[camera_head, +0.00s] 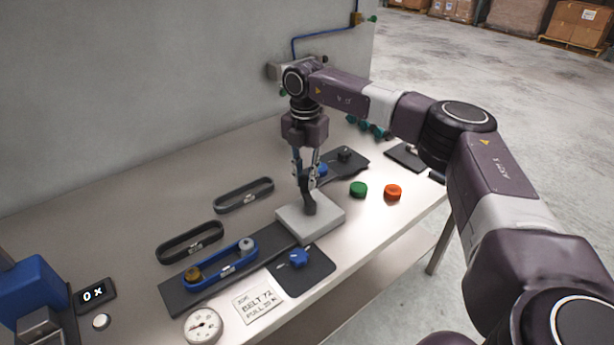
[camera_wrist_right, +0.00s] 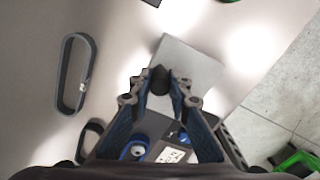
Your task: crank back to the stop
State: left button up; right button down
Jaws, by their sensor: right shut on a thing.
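A pale grey block (camera_head: 325,225) stands on the bench with a short dark crank (camera_head: 309,206) on its top. My right gripper (camera_head: 305,182) comes down from above and is shut on the crank's upright handle. In the right wrist view, the dark knob of the crank (camera_wrist_right: 160,80) sits between the fingertips of my right gripper (camera_wrist_right: 160,86), over the grey block (camera_wrist_right: 192,62). The fingers hide part of the crank. A blue belt (camera_head: 237,258) runs around a brass pulley (camera_head: 193,275) and a grey pulley (camera_head: 246,244) on a dark plate. My left gripper is not in view.
Two dark belts (camera_head: 190,242) lie behind the plate. Green (camera_head: 358,189) and orange (camera_head: 392,192) pieces lie right.

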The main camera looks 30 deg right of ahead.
jog(key=a+n, duration=0.1)
jog(key=n, duration=0.1)
jog(key=a+n+p, duration=0.1)
jog(key=n, duration=0.1)
jog(key=shift+w, duration=0.15)
jog(key=n, duration=0.1)
jog(key=a+n, duration=0.1)
jog(key=n, duration=0.2)
jog(key=a+n, duration=0.1)
jog(key=shift+s+n, duration=0.3)
jog(key=shift+n, duration=0.1)
jog(key=n, duration=0.1)
jog(key=s+a+n, duration=0.1)
jog(key=n, duration=0.3)
jog(key=shift+s+a, duration=0.3)
jog(key=n, duration=0.1)
jog(key=s+n, duration=0.1)
jog(key=shift+a+n, duration=0.25)
jog(key=shift+n, duration=0.15)
jog(key=shift+s+a+n+b, duration=0.1)
jog(key=shift+s+n+b, duration=0.15)
jog(key=shift+n, duration=0.5)
jog(key=shift+s+n+b, duration=0.15)
jog(key=shift+s+n, duration=0.1)
jog(key=shift+n, duration=0.5)
jog(key=c, duration=1.8)
grip_release()
jog(key=shift+s, duration=0.1)
